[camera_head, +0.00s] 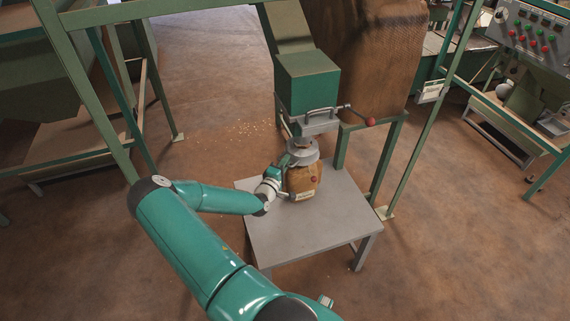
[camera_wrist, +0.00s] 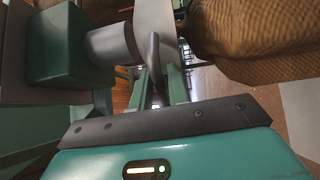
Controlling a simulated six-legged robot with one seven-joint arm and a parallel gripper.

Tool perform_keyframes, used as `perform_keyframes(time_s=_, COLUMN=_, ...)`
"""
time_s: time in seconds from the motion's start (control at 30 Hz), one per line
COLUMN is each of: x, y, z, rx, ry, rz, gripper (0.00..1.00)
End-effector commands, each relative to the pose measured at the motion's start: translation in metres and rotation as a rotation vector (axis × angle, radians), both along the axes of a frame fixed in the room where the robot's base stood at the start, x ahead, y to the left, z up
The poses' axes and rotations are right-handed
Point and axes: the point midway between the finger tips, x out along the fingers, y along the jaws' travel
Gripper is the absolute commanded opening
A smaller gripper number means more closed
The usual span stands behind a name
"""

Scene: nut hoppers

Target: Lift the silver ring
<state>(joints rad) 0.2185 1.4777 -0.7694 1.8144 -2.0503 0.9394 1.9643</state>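The silver ring (camera_head: 303,153) sits around the neck of a small brown sack (camera_head: 301,181) on a low grey table (camera_head: 330,222), right below a green hopper box (camera_head: 308,82). In the wrist view, turned on its side, the ring (camera_wrist: 155,25) shows as a pale band between the hopper's grey spout (camera_wrist: 110,43) and the brown sack (camera_wrist: 258,40). My gripper (camera_wrist: 162,85) is at the ring's near side. A curved metal handle (camera_wrist: 154,62) reaches between its two green fingers, which stand apart with a gap beside the handle. In the head view the fingertips are hard to make out.
A lever with a red knob (camera_head: 370,121) sticks out right of the hopper. Green frame posts (camera_head: 408,165) stand on both sides. A large brown sack (camera_head: 365,55) hangs behind. The table's front is clear. A control panel (camera_head: 533,32) stands far right.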

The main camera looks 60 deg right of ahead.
Motion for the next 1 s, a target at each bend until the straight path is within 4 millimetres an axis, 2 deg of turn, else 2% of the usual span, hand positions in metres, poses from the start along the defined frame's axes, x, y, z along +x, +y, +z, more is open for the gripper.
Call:
perform_keyframes(time_s=0.03, x=0.0, y=0.0, z=0.0, rx=0.0, ry=0.0, rz=0.0, gripper=0.07)
perform_keyframes(time_s=0.07, x=0.0, y=0.0, z=0.0, rx=0.0, ry=0.0, rz=0.0, gripper=0.01)
perform_keyframes(time_s=0.1, x=0.0, y=0.0, z=0.0, rx=0.0, ry=0.0, rz=0.0, gripper=0.0)
perform_keyframes(time_s=0.37, x=0.001, y=0.0, z=0.004, rx=-0.001, ry=-0.002, rz=0.0, gripper=0.0)
perform_keyframes(time_s=0.8, x=0.001, y=0.0, z=0.072, rx=-0.003, ry=-0.005, rz=0.0, gripper=0.0)
perform_keyframes(time_s=1.0, x=0.001, y=0.0, z=0.081, rx=-0.004, ry=-0.002, rz=0.001, gripper=0.0)
